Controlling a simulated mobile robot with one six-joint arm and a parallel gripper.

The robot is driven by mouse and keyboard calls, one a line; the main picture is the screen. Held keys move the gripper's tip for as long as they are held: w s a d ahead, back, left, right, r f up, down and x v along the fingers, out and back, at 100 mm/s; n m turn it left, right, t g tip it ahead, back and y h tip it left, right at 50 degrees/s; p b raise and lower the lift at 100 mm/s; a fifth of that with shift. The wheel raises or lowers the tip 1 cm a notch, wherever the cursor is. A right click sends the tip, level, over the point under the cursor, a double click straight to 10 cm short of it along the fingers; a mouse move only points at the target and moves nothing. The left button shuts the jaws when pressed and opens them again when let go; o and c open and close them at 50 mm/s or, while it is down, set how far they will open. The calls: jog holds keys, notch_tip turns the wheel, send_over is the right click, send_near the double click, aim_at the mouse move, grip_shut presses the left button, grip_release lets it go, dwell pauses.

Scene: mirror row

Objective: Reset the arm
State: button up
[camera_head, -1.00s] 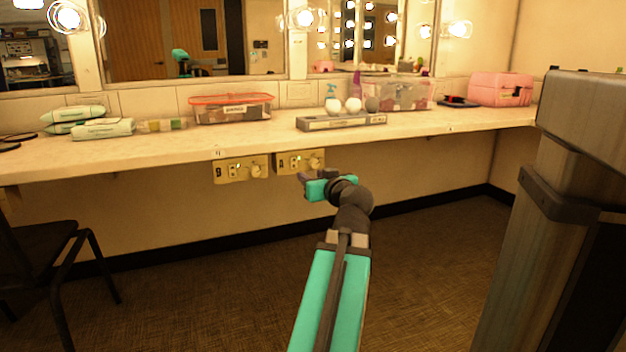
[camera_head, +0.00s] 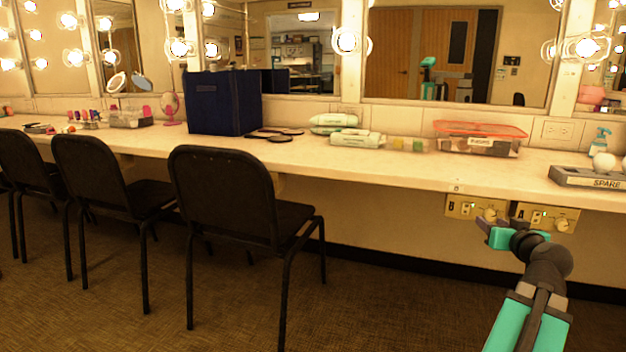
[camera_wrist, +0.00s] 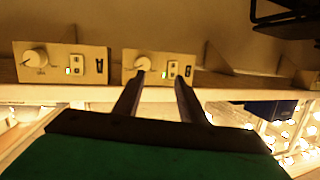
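My arm is teal and dark grey and reaches in from the lower right of the head view. My gripper (camera_head: 486,228) is in front of and just below the counter edge, near two beige control panels. In the wrist view its two dark fingers (camera_wrist: 158,80) stand apart with nothing between them, so it is open. The left control panel (camera_head: 462,206) and the right control panel (camera_head: 560,217) have knobs, switches and small lit lamps. The wrist view shows both panels upside down, with the fingertips overlapping one panel (camera_wrist: 130,58); contact cannot be told.
A long counter (camera_head: 375,165) runs under lit mirrors. On it are a dark blue bin (camera_head: 222,103), pale green packs (camera_head: 355,139), a red-lidded box (camera_head: 480,140) and a grey SPARE tray (camera_head: 590,181). Black chairs (camera_head: 225,195) stand at left. The floor (camera_head: 400,310) before the counter is clear.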

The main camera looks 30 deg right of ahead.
jog(key=w+a+f+n+y+p, duration=0.2)
jog(key=w+a+f+y+p, duration=0.3)
jog(key=w+a, duration=0.5)
jog(key=w+a+f+n+y+p, duration=0.25)
jog(key=w+a+p, duration=0.4)
jog(key=w, duration=0.55)
jog(key=w+a+f+n+g+y+p, duration=0.15)
jog(key=a+f+p, duration=0.25)
jog(key=a, duration=0.5)
jog(key=w+a+f+g+y+p, duration=0.1)
jog(key=w+a+f+y+p, duration=0.2)
jog(key=a, duration=0.6)
jog(key=w+a+f+n+g+p, duration=0.15)
jog(key=a+f+p, duration=0.3)
jog(key=a, duration=0.45)
jog(key=s+a+f+n+g+y+p, duration=0.1)
jog(key=s+a+f+g+p, duration=0.35)
jog(key=s+a, duration=0.5)
jog(key=s+a+f+n+g+y+p, duration=0.1)
jog(key=s+a+f+n+g+p, duration=0.15)
jog(key=s+a+f+p, duration=0.7)
jog(key=s+a+r+g+h, duration=0.15)
jog(key=s+a+g, duration=0.25)
jog(key=s+a, duration=0.4)
jog(key=s+d+m+g+h, duration=0.2)
jog(key=s+d+h, duration=0.1)
jog(key=s+d, duration=0.3)
jog(key=shift+s+f+m+g, duration=0.3)
jog(key=shift+s+m, duration=0.1)
jog(key=shift+s, duration=0.55)
